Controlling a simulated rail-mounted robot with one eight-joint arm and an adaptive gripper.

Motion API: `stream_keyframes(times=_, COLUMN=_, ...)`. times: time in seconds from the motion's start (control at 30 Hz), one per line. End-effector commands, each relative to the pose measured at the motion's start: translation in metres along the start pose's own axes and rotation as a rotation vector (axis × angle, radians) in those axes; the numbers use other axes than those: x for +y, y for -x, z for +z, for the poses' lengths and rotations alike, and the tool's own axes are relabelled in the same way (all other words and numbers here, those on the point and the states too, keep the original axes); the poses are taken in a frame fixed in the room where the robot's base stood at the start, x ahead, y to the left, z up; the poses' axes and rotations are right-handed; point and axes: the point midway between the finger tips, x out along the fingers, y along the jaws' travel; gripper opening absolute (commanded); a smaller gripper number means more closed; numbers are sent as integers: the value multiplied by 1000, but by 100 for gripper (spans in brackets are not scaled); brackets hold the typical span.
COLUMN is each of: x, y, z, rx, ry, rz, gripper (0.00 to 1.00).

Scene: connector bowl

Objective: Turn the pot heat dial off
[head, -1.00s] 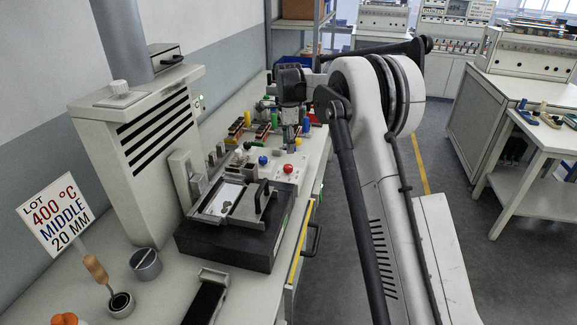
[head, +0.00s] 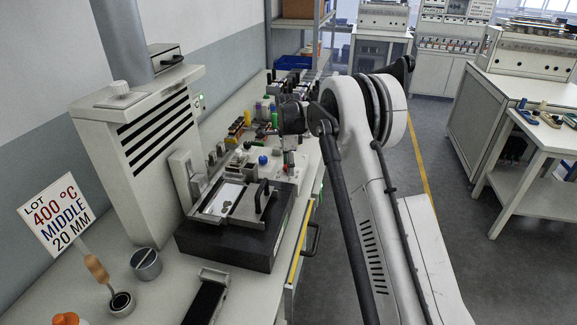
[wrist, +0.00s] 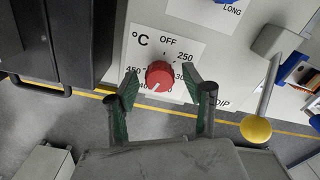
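The red heat dial (wrist: 159,75) sits on a white plate (wrist: 193,46) marked °C, with OFF at the top and temperature numbers around it. Its white pointer mark faces down and slightly left, toward the lower numbers, which are partly hidden. My gripper (wrist: 160,81) is open, with one dark green finger to each side of the dial and visible gaps between. I cannot tell whether the fingertips are level with the dial. In the head view my gripper (head: 289,159) hangs over the control panel on the bench, mostly covering the dial.
A lever with a yellow knob (wrist: 256,128) stands to the right of the dial. A blue knob (wrist: 222,1) shows at the wrist view's top edge. A dark block (head: 225,245) with a metal fixture lies nearer on the bench. A grey vented cabinet (head: 150,150) stands at left.

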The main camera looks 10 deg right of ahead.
Motion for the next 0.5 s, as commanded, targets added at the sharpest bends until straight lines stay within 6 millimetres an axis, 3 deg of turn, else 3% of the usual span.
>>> stream_keyframes(times=0.07, x=0, y=0, z=0, rx=0, ry=0, rz=0, gripper=34)
stream_keyframes(times=0.3, x=0, y=0, z=0, rx=0, ry=0, rz=0, gripper=2)
stream_keyframes(times=0.5, x=0, y=0, z=0, rx=0, ry=12, rz=0, gripper=1)
